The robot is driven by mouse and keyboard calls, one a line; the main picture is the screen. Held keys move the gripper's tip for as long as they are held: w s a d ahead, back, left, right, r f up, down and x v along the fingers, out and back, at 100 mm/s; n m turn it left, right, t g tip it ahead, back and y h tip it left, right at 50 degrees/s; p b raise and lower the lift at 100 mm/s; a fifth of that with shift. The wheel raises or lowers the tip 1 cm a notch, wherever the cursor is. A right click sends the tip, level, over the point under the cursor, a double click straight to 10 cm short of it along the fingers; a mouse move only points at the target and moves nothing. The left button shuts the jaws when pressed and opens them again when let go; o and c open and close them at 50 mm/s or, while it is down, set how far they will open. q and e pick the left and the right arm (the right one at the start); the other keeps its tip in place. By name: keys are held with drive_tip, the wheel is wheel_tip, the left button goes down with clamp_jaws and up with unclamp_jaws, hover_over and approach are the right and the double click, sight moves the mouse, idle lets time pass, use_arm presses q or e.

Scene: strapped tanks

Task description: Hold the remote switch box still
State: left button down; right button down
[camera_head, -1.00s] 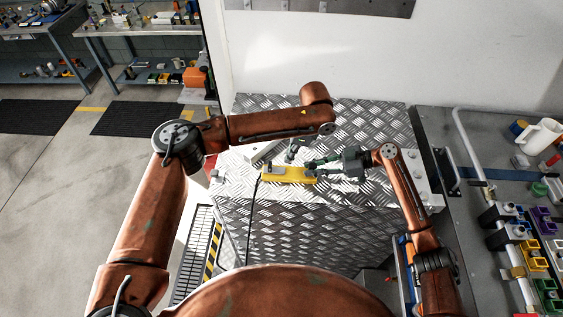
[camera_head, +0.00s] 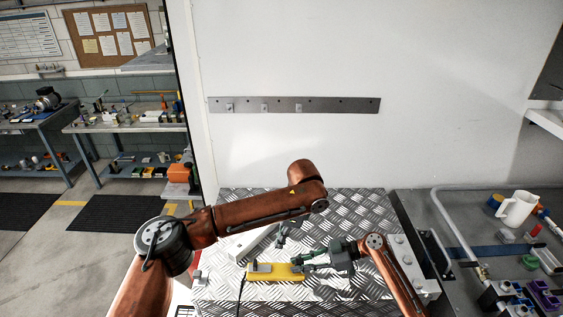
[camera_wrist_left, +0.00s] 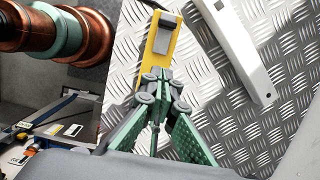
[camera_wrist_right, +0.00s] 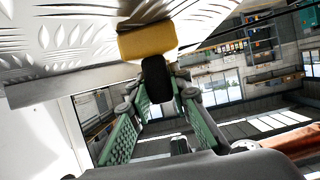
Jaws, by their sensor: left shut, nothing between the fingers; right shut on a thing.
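The yellow remote switch box (camera_head: 262,276) lies over the diamond-plate top in the head view, with a grey block on its left part and a black cable at its left end. It also shows in the left wrist view (camera_wrist_left: 154,68) and the right wrist view (camera_wrist_right: 146,42). My right gripper (camera_head: 305,262) is shut at the box's right end; in the right wrist view its fingers flank a black part (camera_wrist_right: 157,78) extending from the box. My left gripper (camera_head: 281,239) is shut and empty, just behind the box. In the left wrist view its fingertips (camera_wrist_left: 160,78) overlap the box's near end; contact is unclear.
A pale bar (camera_head: 251,243) lies on the diamond plate (camera_head: 350,207) behind the box. A white wall with a grey hook rail (camera_head: 295,105) rises behind. The bench at right holds a white mug (camera_head: 516,209) and coloured parts. Open floor lies at left.

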use_arm(q)
drive_tip(key=a+v, duration=0.1)
drive_tip(key=v, duration=0.6)
drive_tip(key=shift+a+r, duration=0.35)
drive_tip(key=shift+r, duration=0.15)
use_arm(e)
drive_tip(key=c, duration=1.7)
unclamp_jaws()
drive_tip(key=shift+d, duration=0.1)
